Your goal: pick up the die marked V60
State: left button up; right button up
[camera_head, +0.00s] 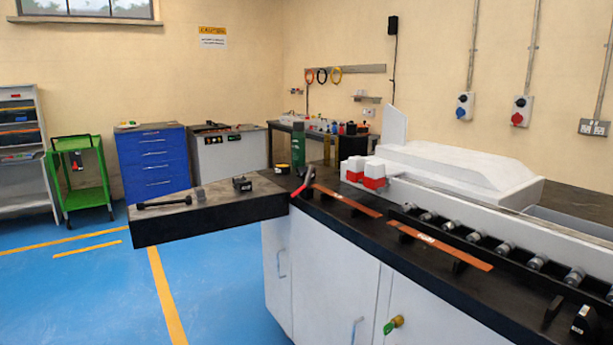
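No mark reading V60 can be made out in the head view. A black block (591,325) with a small pale label stands at the bottom right of the bench, partly cut off by the picture's edge. Its label is too small to read. A small dark block (242,184) sits on the black side slab, and I cannot tell whether it is a die. Neither of my grippers is in view.
The black-topped bench (450,275) carries two copper bars (347,201) and a row of rollers (505,248). A black-headed tool (165,202) lies on the side slab (215,208). A green bottle (298,150) stands behind. Blue floor at left is clear.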

aim_at(301, 171)
jog(key=z, duration=0.4)
jog(key=i+j+z, duration=0.2)
jog(key=z, duration=0.2)
jog(key=i+j+z, duration=0.15)
jog(key=j+z, duration=0.25)
jog(key=i+j+z, duration=0.2)
jog(key=j+z, duration=0.15)
jog(key=j, duration=0.25)
jog(key=i+j, duration=0.15)
jog(key=j, duration=0.35)
jog(key=i+j+z, duration=0.15)
jog(key=j, duration=0.9)
jog(key=i+z, duration=0.05)
